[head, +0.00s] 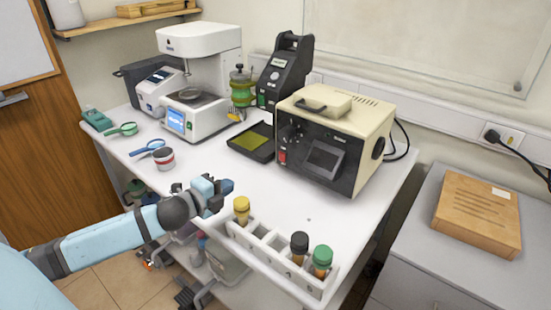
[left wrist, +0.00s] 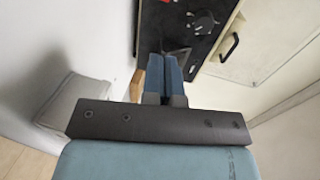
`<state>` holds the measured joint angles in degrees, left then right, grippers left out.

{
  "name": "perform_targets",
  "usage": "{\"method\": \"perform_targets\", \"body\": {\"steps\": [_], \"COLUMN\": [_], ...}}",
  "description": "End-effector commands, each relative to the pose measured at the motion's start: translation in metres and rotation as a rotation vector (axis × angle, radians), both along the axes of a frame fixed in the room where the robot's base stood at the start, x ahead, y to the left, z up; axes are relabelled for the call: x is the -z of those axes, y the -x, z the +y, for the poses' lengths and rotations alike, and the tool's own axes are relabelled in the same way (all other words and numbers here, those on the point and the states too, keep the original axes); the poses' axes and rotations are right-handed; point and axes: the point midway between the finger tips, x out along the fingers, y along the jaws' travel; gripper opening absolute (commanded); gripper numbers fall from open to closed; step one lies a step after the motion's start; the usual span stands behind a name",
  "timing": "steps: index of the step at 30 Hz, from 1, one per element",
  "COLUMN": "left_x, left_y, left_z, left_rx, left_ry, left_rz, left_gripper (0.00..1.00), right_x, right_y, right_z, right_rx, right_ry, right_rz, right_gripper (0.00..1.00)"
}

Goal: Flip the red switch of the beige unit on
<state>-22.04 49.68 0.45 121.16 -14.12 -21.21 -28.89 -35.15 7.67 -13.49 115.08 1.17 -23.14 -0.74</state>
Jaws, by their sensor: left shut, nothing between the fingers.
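The beige unit (head: 341,130) stands on the right part of the white table, its black front facing the table's front left. Its red switch (head: 282,156) is on the left side of that front. My left gripper (head: 228,186) is shut and empty, above the table's front edge, apart from the unit and to the lower left of the switch. In the left wrist view the blue fingers (left wrist: 166,70) are together, and the unit's black front (left wrist: 205,40) shows beyond them. I cannot make out the switch there. My right gripper is in neither view.
A white rack (head: 278,250) with several capped bottles stands at the front edge, right of my left gripper. A black tray (head: 252,142) lies left of the unit. The table before the unit is clear.

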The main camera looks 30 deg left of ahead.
Motion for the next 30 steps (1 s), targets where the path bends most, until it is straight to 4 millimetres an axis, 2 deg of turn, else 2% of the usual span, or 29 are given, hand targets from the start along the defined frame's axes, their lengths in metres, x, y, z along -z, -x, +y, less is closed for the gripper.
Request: {"method": "perform_targets", "body": {"steps": [17,30], "left_x": [0.016,0.031], "left_y": [-0.09,-0.169], "left_z": [-0.007,-0.013], "left_rx": [0.0,-0.001], "left_ry": [0.002,0.002], "left_rz": [-0.002,-0.001], "left_gripper": [0.0,0.0], "right_x": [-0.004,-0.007], "right_y": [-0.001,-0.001], "right_z": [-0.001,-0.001], "right_rx": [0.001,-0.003], "right_ry": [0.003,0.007], "right_rz": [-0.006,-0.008], "right_gripper": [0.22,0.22]}}
